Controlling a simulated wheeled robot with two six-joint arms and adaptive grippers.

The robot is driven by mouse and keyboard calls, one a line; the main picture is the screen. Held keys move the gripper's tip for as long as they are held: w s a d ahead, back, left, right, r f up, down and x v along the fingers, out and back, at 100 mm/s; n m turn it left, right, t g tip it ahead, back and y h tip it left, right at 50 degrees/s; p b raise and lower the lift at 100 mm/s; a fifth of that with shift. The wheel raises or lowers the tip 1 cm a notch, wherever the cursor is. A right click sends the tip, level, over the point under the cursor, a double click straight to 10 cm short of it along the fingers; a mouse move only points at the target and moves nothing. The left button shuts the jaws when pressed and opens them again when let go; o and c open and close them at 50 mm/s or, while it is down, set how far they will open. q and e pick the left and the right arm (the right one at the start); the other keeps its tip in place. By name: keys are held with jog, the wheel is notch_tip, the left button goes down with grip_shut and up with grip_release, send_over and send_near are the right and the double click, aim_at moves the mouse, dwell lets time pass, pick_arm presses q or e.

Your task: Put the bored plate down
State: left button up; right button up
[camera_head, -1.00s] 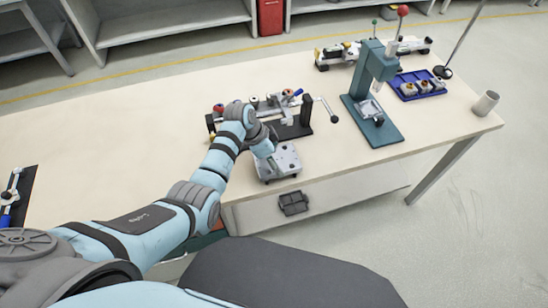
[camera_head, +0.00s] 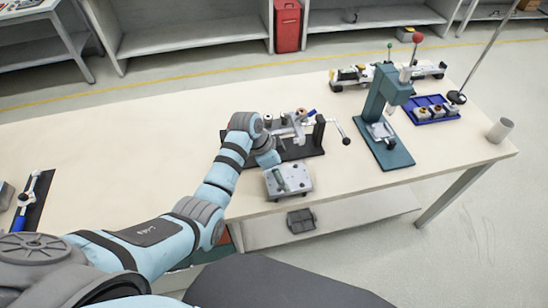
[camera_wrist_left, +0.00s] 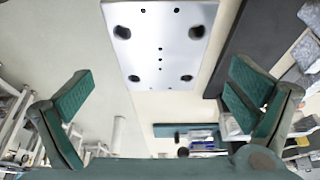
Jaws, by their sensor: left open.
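The bored plate (camera_head: 301,184) is a pale metal block with holes, lying near the front edge of the table in the head view. In the left wrist view the plate (camera_wrist_left: 160,45) fills the top middle, with two large dark holes at each end and small holes between. My left gripper (camera_head: 280,178) is over the plate in the head view, partly hidden by its own wrist. In the left wrist view its green fingers (camera_wrist_left: 160,92) are spread wide, one to each side of the plate and apart from it. My right gripper is out of view.
Behind the plate is a dark fixture (camera_head: 300,150) with a lever handle. A teal press (camera_head: 394,156) stands to the right, with a blue tray (camera_head: 439,119) of parts and a grey cup (camera_head: 499,130) beyond.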

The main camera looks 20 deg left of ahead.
pick_arm(q)
jog(key=p+v, duration=0.1)
jog(key=v, duration=0.7)
jog(key=shift+r, duration=0.2)
jog(key=shift+s, duration=0.1)
jog(key=s+a+f+n+y, duration=0.25)
jog(key=s+f+n, duration=0.25)
jog(key=s+f, duration=0.5)
jog(key=s+a+r+n+t+y, duration=0.1)
jog(key=s+a+r+n, duration=0.15)
jog(key=s, duration=0.65)
jog(key=s+a+r+n+y, duration=0.1)
jog(key=s+n, duration=0.2)
jog(key=s, duration=0.5)
notch_tip(320, 180, down, 19)
jog(key=s+a+g+b, duration=0.1)
jog(key=s+a, duration=0.1)
jog(key=s+a+f+g+b, duration=0.1)
jog(key=s+f, duration=1.3)
jog(key=f, duration=0.1)
jog(key=shift+s+a+n, duration=0.2)
jog(key=shift+n, duration=0.15)
